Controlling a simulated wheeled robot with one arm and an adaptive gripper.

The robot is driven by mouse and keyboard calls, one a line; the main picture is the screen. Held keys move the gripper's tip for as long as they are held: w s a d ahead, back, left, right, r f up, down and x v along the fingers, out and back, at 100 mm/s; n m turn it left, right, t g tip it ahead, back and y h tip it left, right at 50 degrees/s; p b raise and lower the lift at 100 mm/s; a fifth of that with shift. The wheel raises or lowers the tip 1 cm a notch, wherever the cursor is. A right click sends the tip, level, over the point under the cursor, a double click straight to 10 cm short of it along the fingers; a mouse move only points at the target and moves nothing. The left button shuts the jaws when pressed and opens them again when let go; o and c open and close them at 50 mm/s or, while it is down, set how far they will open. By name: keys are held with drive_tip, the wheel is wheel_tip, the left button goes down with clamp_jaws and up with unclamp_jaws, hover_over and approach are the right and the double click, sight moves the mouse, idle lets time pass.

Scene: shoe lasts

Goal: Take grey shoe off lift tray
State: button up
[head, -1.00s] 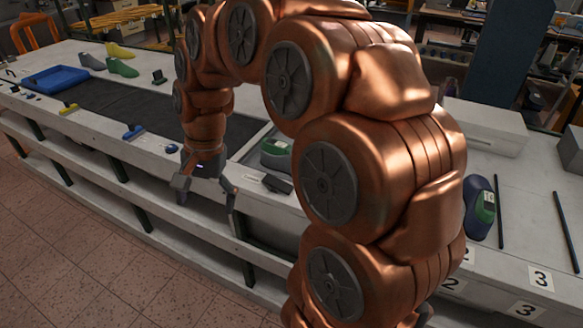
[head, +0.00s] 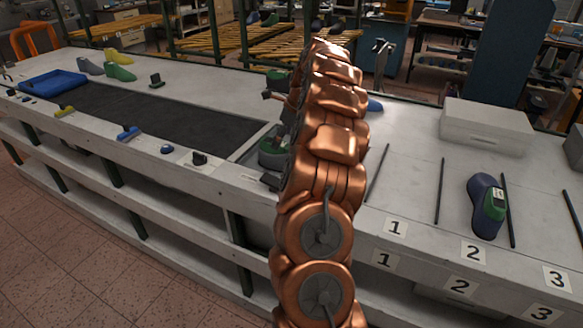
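A grey shoe last with a green top (head: 272,153) sits at the right end of the dark belt, partly hidden behind my arm. A dark piece (head: 270,181) shows just in front of it; I cannot tell if it is the lift tray, whose outline is mostly hidden. My arm rises in front of the bench and reaches away from the camera. Dark parts beside a bit of green (head: 279,78) show left of the upper arm; I cannot tell if they belong to my gripper. The fingers cannot be made out.
A dark blue last with a green top (head: 487,207) lies in lane 2, between black bars. A white box (head: 487,126) stands behind the lanes. A blue tray (head: 52,83) and grey, green and yellow lasts stand far left.

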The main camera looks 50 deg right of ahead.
sight(282, 153)
drive_tip(key=d, duration=0.1)
drive_tip(key=d+f+m, duration=0.1)
drive_tip(key=d, duration=0.1)
drive_tip(key=shift+s+d+f+m, duration=0.15)
drive_tip(key=shift+s+f+m, duration=0.1)
drive_tip(key=shift+s+m, duration=0.1)
drive_tip(key=shift+d+f, duration=0.2)
drive_tip(key=shift+d, duration=0.05)
drive_tip(key=shift+p+x, duration=1.35)
drive_tip(key=shift+x, duration=2.35)
drive_tip(key=shift+w+a+r, duration=0.1)
drive_tip(key=shift+w+a, duration=0.05)
drive_tip(key=shift+w, duration=0.05)
clamp_jaws()
